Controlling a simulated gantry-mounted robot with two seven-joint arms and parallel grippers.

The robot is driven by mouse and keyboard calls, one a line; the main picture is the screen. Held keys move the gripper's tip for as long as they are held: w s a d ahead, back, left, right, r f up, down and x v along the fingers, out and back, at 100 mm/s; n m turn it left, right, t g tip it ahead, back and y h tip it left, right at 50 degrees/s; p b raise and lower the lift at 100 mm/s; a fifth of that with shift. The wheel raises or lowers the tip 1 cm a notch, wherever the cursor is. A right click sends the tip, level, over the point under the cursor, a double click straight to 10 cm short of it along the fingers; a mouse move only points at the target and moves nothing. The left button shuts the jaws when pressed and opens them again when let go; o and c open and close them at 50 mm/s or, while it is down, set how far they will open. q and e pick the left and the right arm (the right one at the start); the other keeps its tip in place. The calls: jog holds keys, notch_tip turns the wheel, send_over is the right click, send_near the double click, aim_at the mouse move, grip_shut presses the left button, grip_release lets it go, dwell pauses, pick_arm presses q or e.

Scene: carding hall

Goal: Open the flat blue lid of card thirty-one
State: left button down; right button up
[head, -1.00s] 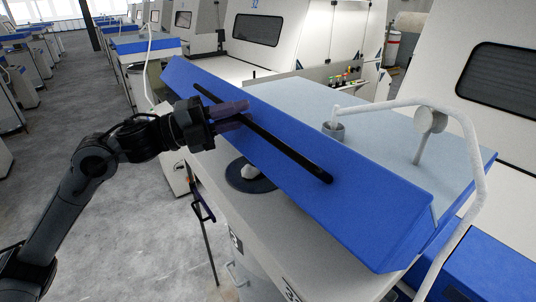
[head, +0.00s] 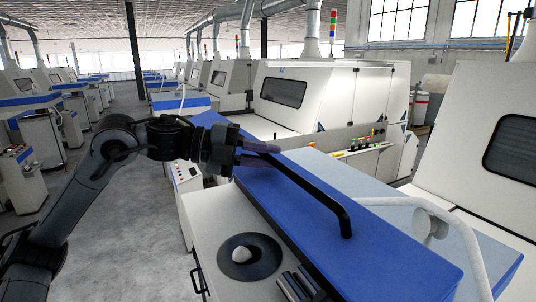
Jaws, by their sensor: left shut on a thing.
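The long blue lid (head: 370,248) lies across the machine in front of me, running from the middle of the view to the lower right. A black bar handle (head: 318,192) runs along its face. My left gripper (head: 268,155) comes in from the left and is shut on the handle near its far end; its fingers partly hide that end. Below the lid's near edge, a dark round plate (head: 249,257) with a pale lump at its centre shows on the white machine top. My right gripper is not in view.
A pale bent tube (head: 415,204) curves over the light blue panel (head: 330,172) behind the lid. Several white machines stand behind, one (head: 325,95) close by. A grey floor aisle (head: 120,215) lies open at left.

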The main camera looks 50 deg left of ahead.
pick_arm(q)
jog(key=shift+f, duration=0.2)
jog(key=c, duration=1.3)
grip_release()
jog(key=shift+a, duration=0.1)
jog(key=shift+o, duration=0.9)
jog(key=shift+s+a+b, duration=0.25)
jog(key=shift+s+b, duration=0.15)
jog(key=shift+b, duration=0.25)
jog(key=b+v, duration=0.5)
jog(key=v, duration=0.5)
jog(key=shift+r, duration=0.3)
jog(key=shift+w, duration=0.1)
